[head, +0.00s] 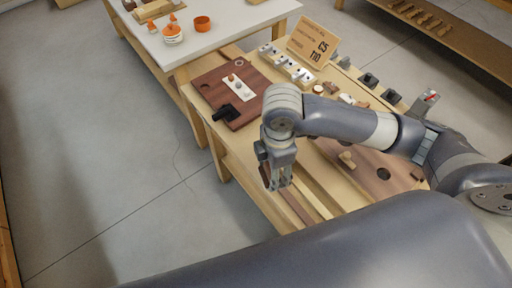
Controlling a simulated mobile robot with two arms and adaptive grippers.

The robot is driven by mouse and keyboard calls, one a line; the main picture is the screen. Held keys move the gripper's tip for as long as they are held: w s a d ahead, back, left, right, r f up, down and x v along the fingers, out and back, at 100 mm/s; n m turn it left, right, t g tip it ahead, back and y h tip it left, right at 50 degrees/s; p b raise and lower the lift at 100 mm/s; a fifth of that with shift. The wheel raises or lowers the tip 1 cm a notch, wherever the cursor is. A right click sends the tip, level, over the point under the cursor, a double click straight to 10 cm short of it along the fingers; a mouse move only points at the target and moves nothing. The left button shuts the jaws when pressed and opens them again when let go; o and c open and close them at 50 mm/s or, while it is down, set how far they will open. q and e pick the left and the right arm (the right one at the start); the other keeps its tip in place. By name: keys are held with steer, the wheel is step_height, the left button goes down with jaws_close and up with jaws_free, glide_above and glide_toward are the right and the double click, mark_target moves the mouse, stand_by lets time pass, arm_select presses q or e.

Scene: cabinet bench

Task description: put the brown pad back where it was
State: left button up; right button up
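No thing stands out clearly as the brown pad. A small dark brown patch (265,177) shows at the left side of my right gripper (279,186), and I cannot tell whether it is held. That gripper points down at the bench's front edge, and its finger gap is too small to read. A flat dark brown board (207,86) lies on the bench's far left part, with a white strip (239,88) and a black object (226,113) on it. Another brown board (365,172) lies partly hidden under my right arm. My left gripper is not in view.
A white table (230,27) with orange items stands beyond. The floor at left is clear.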

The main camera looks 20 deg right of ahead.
mark_target(270, 176)
steer(key=n, duration=0.1)
steer(key=f, duration=0.1)
steer(key=f+n, duration=0.1)
steer(key=shift+s+a+f+n, duration=0.1)
steer(key=shift+s+a+n, duration=0.2)
steer(key=shift+a+f+n, duration=0.15)
steer(key=shift+f+n, duration=0.2)
steer(key=shift+n, duration=0.15)
steer(key=shift+w, duration=0.35)
steer(key=w, duration=0.5)
steer(key=w+d+f+p, duration=0.1)
steer(key=w, duration=0.9)
steer(key=shift+d+f, duration=0.25)
steer(key=shift+d, duration=0.15)
step_height(270, 176, down, 3)
steer(key=shift+f+p, duration=0.1)
steer(key=shift+p, duration=0.5)
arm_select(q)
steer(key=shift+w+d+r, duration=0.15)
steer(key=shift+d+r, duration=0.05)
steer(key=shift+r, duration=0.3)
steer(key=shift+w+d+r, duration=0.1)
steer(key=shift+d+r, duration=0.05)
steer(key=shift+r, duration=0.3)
arm_select(e)
steer(key=shift+f, duration=0.2)
steer(key=shift+f, duration=0.2)
steer(key=o, duration=0.9)
